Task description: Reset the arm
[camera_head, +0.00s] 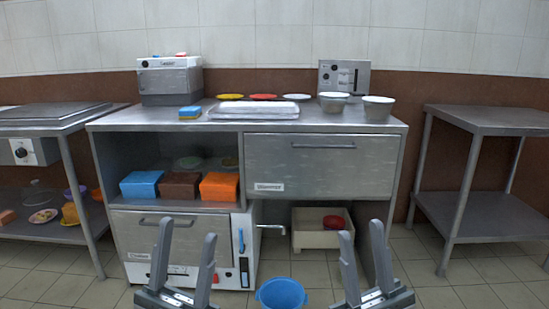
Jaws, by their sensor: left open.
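My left gripper (188,229) is at the bottom left of the head view, in front of the lower oven door. Its two grey fingers point up and stand apart, with nothing between them. My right gripper (360,229) is at the bottom right of centre, in front of the low crate and the open space under the counter. Its fingers also point up and stand apart, empty. Both grippers look clear of the furniture. The arm links behind them are mostly out of view.
A steel counter (240,125) stands ahead, with white bowls (378,108) on top and coloured boxes (180,185) on its shelf. A blue bucket (281,293) is on the floor between my grippers. A crate (310,238) sits below. Side tables (490,120) flank the counter.

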